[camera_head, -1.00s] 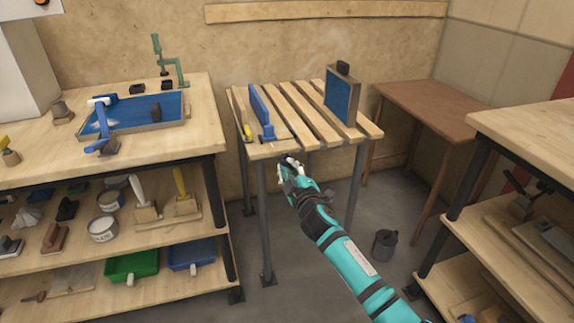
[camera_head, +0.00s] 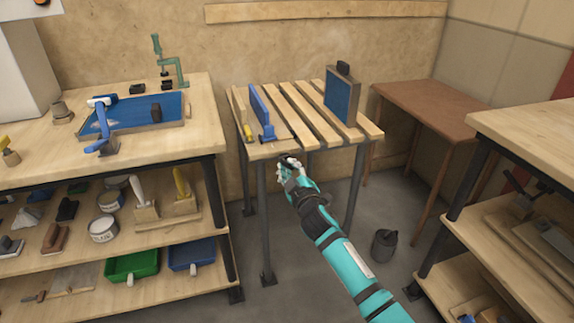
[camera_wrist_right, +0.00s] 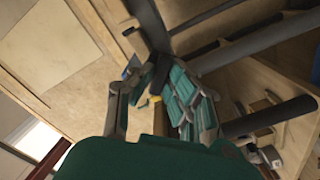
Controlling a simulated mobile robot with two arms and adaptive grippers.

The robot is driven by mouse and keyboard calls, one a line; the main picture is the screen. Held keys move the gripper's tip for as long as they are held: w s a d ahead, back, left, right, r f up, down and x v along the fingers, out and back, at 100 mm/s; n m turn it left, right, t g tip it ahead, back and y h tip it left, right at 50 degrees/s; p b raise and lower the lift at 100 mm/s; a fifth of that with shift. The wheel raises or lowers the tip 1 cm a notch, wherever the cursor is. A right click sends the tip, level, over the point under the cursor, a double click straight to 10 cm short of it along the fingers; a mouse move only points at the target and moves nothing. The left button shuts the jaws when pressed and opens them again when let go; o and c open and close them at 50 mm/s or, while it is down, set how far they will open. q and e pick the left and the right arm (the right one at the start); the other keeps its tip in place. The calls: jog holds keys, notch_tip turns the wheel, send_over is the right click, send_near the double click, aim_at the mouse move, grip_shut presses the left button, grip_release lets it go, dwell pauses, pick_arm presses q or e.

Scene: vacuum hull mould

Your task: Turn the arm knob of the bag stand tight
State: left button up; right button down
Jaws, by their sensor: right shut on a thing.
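My right gripper (camera_head: 287,166) is in front of the near edge of the slatted table, slightly below its top. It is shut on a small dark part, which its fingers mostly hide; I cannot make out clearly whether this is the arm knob. In the right wrist view the gripper (camera_wrist_right: 150,82) has one finger on each side of the dark part, with a dark tube rising beyond them. I cannot pick out the bag stand as a whole in the head view. My left gripper is not in view.
The slatted table (camera_head: 299,103) carries a blue-faced framed panel (camera_head: 342,97) and a blue upright tool (camera_head: 262,113). A workbench (camera_head: 195,143) with a blue tray stands left, another bench (camera_head: 537,125) right. A dark can (camera_head: 384,245) stands on the open floor.

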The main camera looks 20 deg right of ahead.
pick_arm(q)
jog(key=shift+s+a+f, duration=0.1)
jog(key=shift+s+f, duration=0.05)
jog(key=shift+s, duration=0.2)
pick_arm(e)
jog(key=shift+f+m, duration=0.1)
jog(key=shift+m, duration=0.3)
jog(key=shift+m+p, duration=0.3)
jog(key=shift+m, duration=0.8)
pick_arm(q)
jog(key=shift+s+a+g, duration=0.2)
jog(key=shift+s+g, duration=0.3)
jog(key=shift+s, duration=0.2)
pick_arm(e)
jog(key=shift+m, duration=0.3)
jog(key=m+p, duration=0.1)
jog(key=m, duration=0.1)
jog(key=shift+m, duration=0.4)
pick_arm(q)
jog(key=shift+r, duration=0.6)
pick_arm(e)
jog(key=c, duration=1.2)
grip_release()
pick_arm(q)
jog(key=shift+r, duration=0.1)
